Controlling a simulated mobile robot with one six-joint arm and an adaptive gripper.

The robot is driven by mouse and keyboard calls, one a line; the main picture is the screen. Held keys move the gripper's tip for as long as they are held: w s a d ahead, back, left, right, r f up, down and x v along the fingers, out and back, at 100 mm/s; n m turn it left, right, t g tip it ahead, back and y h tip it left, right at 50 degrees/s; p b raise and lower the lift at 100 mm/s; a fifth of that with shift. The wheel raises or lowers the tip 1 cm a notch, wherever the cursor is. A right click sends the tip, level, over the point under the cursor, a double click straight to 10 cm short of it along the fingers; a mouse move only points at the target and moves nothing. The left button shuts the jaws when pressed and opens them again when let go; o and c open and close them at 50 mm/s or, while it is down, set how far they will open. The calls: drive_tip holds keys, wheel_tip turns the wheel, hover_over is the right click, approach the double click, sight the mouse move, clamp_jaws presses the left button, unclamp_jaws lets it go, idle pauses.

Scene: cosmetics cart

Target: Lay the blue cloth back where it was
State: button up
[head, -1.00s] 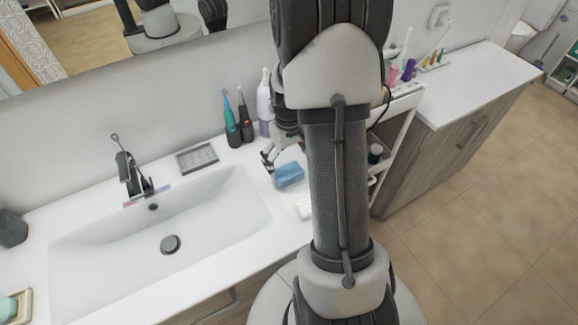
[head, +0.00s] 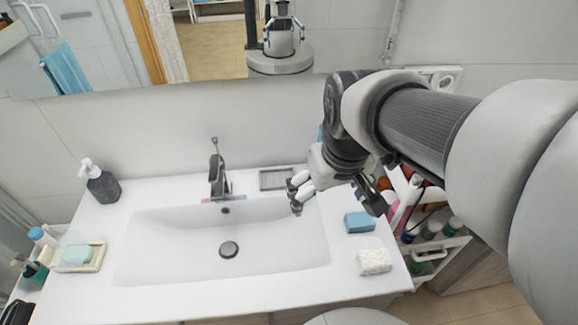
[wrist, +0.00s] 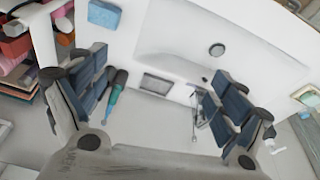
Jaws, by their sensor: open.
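The blue cloth (head: 358,222), a small folded block, lies on the white counter right of the sink in the head view. It also shows at the top of the wrist view (wrist: 104,14), beyond the left finger. My gripper (head: 335,197) is open and empty, in front of the wall side of the counter, up and left of the cloth and apart from it.
A white folded piece (head: 373,261) lies in front of the cloth. A grey soap tray (head: 272,180) and the faucet (head: 217,175) stand behind the sink (head: 160,245). A toothbrush (wrist: 117,88) shows in the wrist view. A crowded cart (head: 440,245) stands at the right.

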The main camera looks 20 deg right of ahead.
drive_tip(key=s+a+r+n+t, duration=0.1)
drive_tip(key=s+a+r, duration=0.1)
drive_tip(key=s+a, duration=0.4)
drive_tip(key=shift+s+a+t+y, duration=0.15)
drive_tip(key=shift+s+t+y, duration=0.15)
drive_tip(key=shift+s, duration=0.75)
drive_tip(key=shift+f+b, duration=0.6)
drive_tip(key=shift+b, duration=0.05)
